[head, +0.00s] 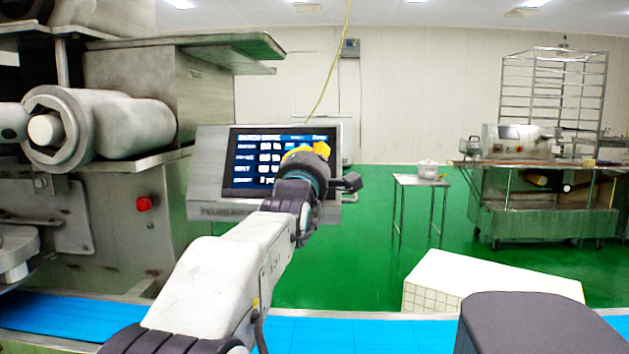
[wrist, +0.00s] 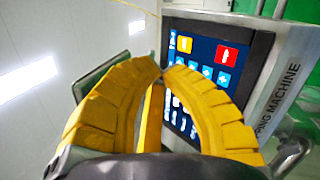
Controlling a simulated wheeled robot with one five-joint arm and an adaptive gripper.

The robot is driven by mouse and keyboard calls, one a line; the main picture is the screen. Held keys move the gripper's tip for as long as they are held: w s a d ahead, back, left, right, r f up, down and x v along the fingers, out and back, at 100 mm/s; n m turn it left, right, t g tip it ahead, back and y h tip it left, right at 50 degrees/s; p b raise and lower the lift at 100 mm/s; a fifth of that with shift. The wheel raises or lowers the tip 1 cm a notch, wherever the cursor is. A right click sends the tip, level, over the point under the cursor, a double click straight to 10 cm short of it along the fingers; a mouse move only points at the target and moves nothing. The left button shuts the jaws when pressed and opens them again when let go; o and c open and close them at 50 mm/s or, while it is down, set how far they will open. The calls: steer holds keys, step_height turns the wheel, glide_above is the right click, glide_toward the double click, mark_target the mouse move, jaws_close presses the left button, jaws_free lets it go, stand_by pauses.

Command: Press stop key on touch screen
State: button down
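The touch screen (head: 245,165) is a dark panel in a grey metal housing at the machine's right side in the head view. It also fills the upper middle of the wrist view (wrist: 205,78), tilted, with rows of blue keys. A red key (wrist: 227,56) with a white mark sits at its upper right there, and a yellow key (wrist: 184,43) at its upper left. I cannot read their labels. My gripper (wrist: 162,71) has its yellow fingers shut, tips together and empty, at the screen's left edge in the wrist view. Contact cannot be told. In the head view, my gripper (head: 308,152) covers the screen's right part.
The steel encrusting machine (head: 120,200) stands at the left. A blue conveyor belt (head: 340,335) runs across the front. A white box (head: 490,278) lies beyond it at right. A small table (head: 420,181) with a pot and a steel cart (head: 545,215) stand farther back on open green floor.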

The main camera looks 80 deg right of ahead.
steer(key=d+f+p, duration=0.3)
steer(key=d+f, duration=0.1)
steer(key=d, duration=0.3)
steer(key=shift+w+d+f, duration=0.2)
steer(key=shift+d+f, duration=0.05)
steer(key=shift+f, duration=0.05)
steer(key=shift+d+f, duration=0.1)
stand_by(1.7)
steer(key=shift+d+f, duration=0.15)
steer(key=shift+d, duration=0.15)
steer(key=shift+d+f+b, duration=0.15)
steer(key=shift+d+b, duration=0.1)
steer(key=shift+b, duration=0.05)
stand_by(0.9)
steer(key=shift+a, duration=0.15)
steer(key=shift+a+r+b, duration=0.35)
steer(key=shift+a+r, duration=0.05)
steer(key=shift+a, duration=0.1)
stand_by(0.4)
